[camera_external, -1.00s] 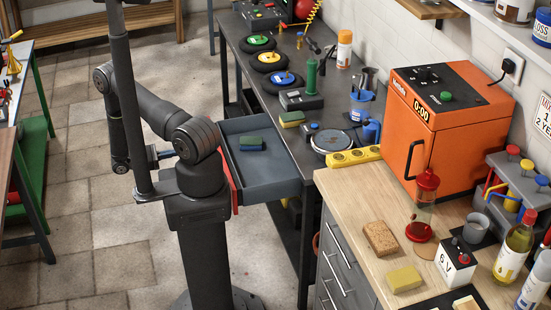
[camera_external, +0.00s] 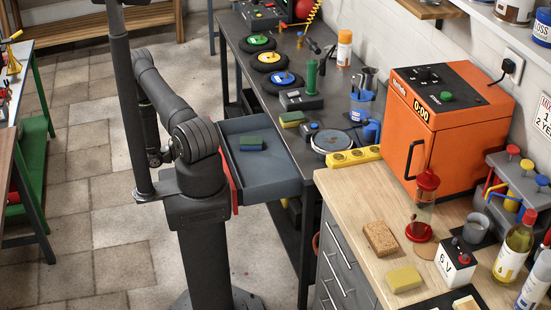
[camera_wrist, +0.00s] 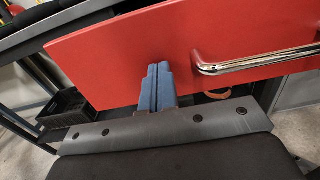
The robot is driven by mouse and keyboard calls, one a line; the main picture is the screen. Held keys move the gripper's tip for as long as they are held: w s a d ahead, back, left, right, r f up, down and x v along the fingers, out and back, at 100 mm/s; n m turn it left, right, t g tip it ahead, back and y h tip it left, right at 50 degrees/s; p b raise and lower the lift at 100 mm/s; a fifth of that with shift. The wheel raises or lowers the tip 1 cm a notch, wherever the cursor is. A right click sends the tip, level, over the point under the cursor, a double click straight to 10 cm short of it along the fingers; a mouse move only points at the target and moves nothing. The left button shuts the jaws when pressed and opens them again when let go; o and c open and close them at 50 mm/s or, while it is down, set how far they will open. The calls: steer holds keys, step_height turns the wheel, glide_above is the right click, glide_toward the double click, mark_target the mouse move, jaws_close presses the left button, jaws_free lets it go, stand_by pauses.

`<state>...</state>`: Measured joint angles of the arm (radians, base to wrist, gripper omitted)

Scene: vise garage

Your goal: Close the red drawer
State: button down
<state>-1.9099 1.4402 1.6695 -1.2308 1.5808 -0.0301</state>
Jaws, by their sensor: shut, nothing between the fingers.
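The red drawer (camera_external: 233,183) is pulled out from the dark workbench. Its grey tray (camera_external: 270,177) shows in the external view, with a green and blue sponge (camera_external: 251,144) inside. In the wrist view the red drawer front (camera_wrist: 130,55) fills the upper part, with a metal handle (camera_wrist: 255,61) on the right. My gripper (camera_wrist: 158,72) is shut and empty. Its blue fingertips are in front of the drawer front, left of the handle. I cannot tell whether they touch it. In the external view my arm hides the fingers and most of the drawer front.
The workbench (camera_external: 240,40) carries wheels, tools and a scale. A wooden counter (camera_external: 350,200) with an orange oven (camera_external: 440,125) stands on the right. A black crate (camera_wrist: 70,107) shows under the bench in the wrist view.

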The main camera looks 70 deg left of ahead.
mark_target(264, 143)
stand_by(0.3)
steer(key=w, duration=2.3)
steer(key=shift+w, duration=0.45)
steer(key=shift+a+r, duration=0.1)
steer(key=s, duration=1.4)
steer(key=shift+s, duration=0.3)
steer(key=shift+w, duration=0.1)
steer(key=w, duration=1.4)
